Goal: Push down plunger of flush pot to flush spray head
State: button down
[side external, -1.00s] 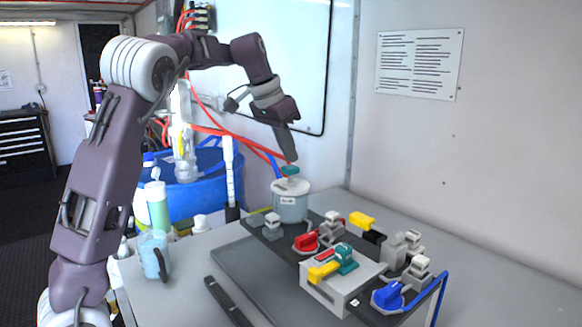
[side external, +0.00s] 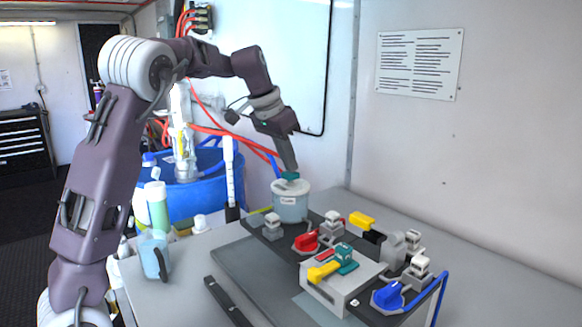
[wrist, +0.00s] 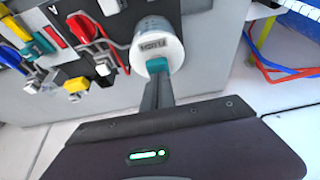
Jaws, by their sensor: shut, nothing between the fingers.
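The flush pot (side external: 291,205) is a pale grey-blue cylinder with a small label, standing at the back of the dark panel. Its teal plunger knob (side external: 289,176) sticks up from the lid. My gripper (side external: 292,169) is shut and empty, pointing down with its tips at the top of the knob. In the wrist view the flush pot (wrist: 157,40) shows its label, and the teal knob (wrist: 157,67) lies right at the tips of my shut fingers (wrist: 157,80). The fingertips appear to touch the knob. I see no spray head that I can identify.
On the panel in front stand a red-handled valve (side external: 306,241), a white block with yellow and teal handles (side external: 338,285) and a blue-handled valve (side external: 388,295). A blue drum (side external: 200,195) and a clear jug (side external: 154,257) stand to the left. The bench's right side is clear.

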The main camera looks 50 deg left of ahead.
notch_tip(320, 180, up, 8)
jog(key=shift+f, duration=0.25)
dwell(1.6)
jog(key=s+d+n+h, duration=0.1)
jog(key=s+d, duration=0.6)
jog(key=s, duration=0.3)
jog(key=s+d+f, duration=0.3)
jog(key=s+f, duration=0.1)
jog(key=s, duration=0.3)
jog(key=s+d+f, duration=0.4)
jog(key=s, duration=0.3)
jog(key=s+d+f+m+t+y, duration=0.1)
jog(key=s+d+f, duration=0.2)
jog(key=s+f, duration=0.2)
jog(key=shift+s+d, duration=0.2)
jog(key=shift+s, duration=1.05)
